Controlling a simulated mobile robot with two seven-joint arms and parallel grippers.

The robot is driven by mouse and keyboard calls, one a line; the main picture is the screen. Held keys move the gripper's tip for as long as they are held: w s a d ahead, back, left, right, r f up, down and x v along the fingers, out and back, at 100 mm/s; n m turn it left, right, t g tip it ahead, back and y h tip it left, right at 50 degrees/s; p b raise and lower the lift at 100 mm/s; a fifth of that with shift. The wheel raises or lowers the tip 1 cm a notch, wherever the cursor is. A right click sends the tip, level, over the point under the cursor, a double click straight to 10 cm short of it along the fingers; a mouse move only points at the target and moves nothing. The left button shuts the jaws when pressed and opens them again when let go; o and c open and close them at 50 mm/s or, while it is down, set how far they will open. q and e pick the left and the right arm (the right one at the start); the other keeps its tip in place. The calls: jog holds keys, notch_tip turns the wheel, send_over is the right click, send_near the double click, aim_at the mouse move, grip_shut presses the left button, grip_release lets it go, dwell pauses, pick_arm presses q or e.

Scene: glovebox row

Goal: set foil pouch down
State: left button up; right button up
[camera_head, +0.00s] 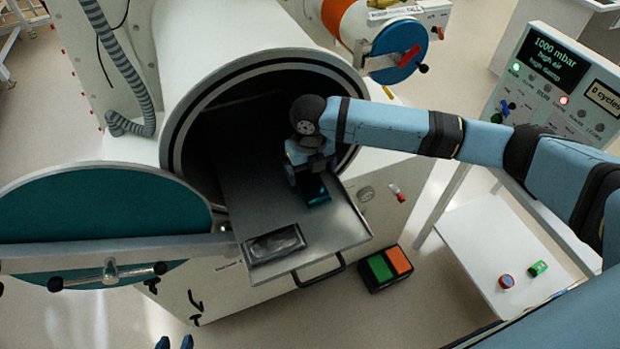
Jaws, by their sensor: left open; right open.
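The foil pouch (274,243) looks dark grey and crinkled. It lies flat at the near left corner of the metal slide-out tray (340,228), which sticks out of the round chamber opening. My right gripper (314,191) points down over the right part of the tray, beyond and to the right of the pouch and apart from it. It is open, and I see nothing held in it; whether its tips touch the tray I cannot tell. My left gripper (174,343) shows only as two blue fingertips at the bottom edge, open and apart from the tray.
The round teal door (95,212) stands open at left, its bar reaching near the tray. A green and orange pedal box (386,267) is on the floor. A white side table (470,235) holds two small items. A control panel (555,85) stands at right.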

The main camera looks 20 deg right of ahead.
aim_at(310, 182)
jog(key=shift+r, duration=2.1)
